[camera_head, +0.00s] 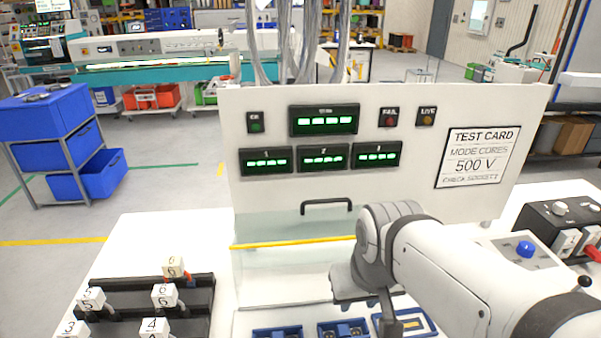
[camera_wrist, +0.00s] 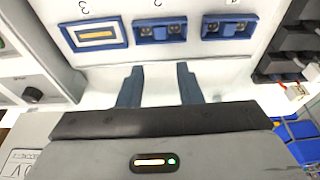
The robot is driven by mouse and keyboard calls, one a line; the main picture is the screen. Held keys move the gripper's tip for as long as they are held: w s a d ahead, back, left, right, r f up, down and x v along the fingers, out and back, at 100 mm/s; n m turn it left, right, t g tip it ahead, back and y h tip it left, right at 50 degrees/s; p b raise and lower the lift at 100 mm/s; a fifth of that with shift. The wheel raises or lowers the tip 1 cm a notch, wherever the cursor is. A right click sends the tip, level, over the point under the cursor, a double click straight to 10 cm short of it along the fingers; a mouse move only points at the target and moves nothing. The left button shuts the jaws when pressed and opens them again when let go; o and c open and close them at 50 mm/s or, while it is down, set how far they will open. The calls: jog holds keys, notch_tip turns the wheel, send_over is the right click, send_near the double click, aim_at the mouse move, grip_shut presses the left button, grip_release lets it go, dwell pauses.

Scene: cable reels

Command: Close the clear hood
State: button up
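The clear hood (camera_head: 275,273) is a see-through panel in front of the white test panel, with a yellow strip (camera_head: 290,243) across it. A black handle (camera_head: 327,205) shows above the strip, well above the blue sockets, so the hood looks raised. My gripper (camera_wrist: 160,75) is open and empty in the wrist view, its two fingers apart over the white deck and pointing towards the row of sockets. In the head view my gripper (camera_head: 388,318) is low, in front of and right of the handle, and not touching it. My wrist hides the hood's right part.
Blue sockets (camera_head: 277,334) sit on the deck below the hood; they also show in the wrist view (camera_wrist: 159,30). A black rack with numbered white blocks (camera_head: 164,295) stands left. A control box (camera_head: 562,222) stands right. The white test panel (camera_head: 245,190) rises behind.

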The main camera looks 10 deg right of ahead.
jog(key=n+g+b, duration=0.2)
jog(key=n+g, duration=0.1)
jog(key=n, duration=1.4)
send_near(322, 200)
jog(key=shift+s+f, duration=0.1)
jog(key=shift+s, duration=0.05)
jog(key=shift+f+n, duration=0.1)
jog(key=shift+n, duration=0.3)
jog(key=f, duration=0.7)
jog(key=shift+w+f, duration=0.2)
jog(key=shift+f, duration=0.05)
jog(key=shift+c, duration=0.3)
grip_shut()
